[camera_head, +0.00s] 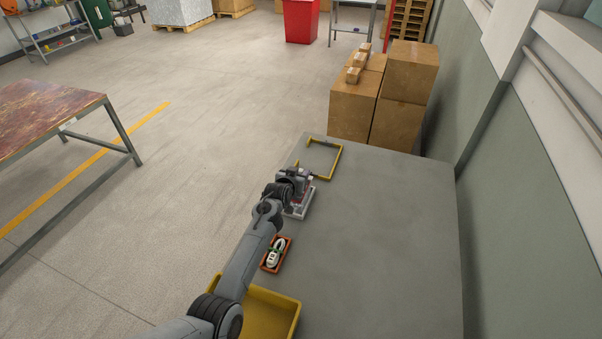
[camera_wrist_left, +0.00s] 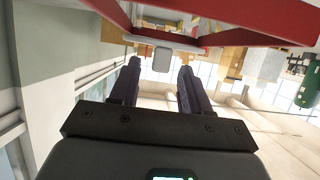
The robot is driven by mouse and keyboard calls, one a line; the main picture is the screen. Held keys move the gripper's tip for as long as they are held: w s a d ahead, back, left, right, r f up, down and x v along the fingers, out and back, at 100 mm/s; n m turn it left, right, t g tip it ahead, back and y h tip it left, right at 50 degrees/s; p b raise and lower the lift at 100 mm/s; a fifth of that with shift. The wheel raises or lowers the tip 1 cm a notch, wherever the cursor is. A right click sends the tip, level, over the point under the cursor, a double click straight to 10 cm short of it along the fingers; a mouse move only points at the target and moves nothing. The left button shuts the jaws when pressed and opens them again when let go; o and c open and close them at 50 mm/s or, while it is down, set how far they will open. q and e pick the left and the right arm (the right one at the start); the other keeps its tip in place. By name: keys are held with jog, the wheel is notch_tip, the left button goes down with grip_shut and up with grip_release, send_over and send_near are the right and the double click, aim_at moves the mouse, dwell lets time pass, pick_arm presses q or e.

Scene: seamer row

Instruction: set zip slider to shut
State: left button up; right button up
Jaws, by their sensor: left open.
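The zip fixture (camera_head: 301,207), a pale grey frame with some red, stands on the grey table's left side, partly hidden by my left arm. In the left wrist view a red bar (camera_wrist_left: 235,18) crosses the top, and a small grey block (camera_wrist_left: 163,62), perhaps the zip slider, shows between my fingers. My left gripper (camera_head: 298,178) is at the fixture; it also shows in the left wrist view (camera_wrist_left: 158,72) with its two dark fingers apart. The block appears clear of both fingers; I cannot tell its depth. My right gripper is out of view.
An orange tray (camera_head: 265,266) with a white-and-green item (camera_head: 275,252) lies nearer on the grey table (camera_head: 385,245). A yellow tray (camera_head: 268,312) sits at the front left, and a yellow frame (camera_head: 340,160) behind the fixture. Cardboard boxes (camera_head: 405,95) stand beyond. The table's right side is clear.

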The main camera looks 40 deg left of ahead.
pick_arm(q)
jog(key=shift+b+x, duration=0.4)
jog(key=shift+x, duration=0.95)
jog(key=shift+c, duration=0.3)
grip_shut()
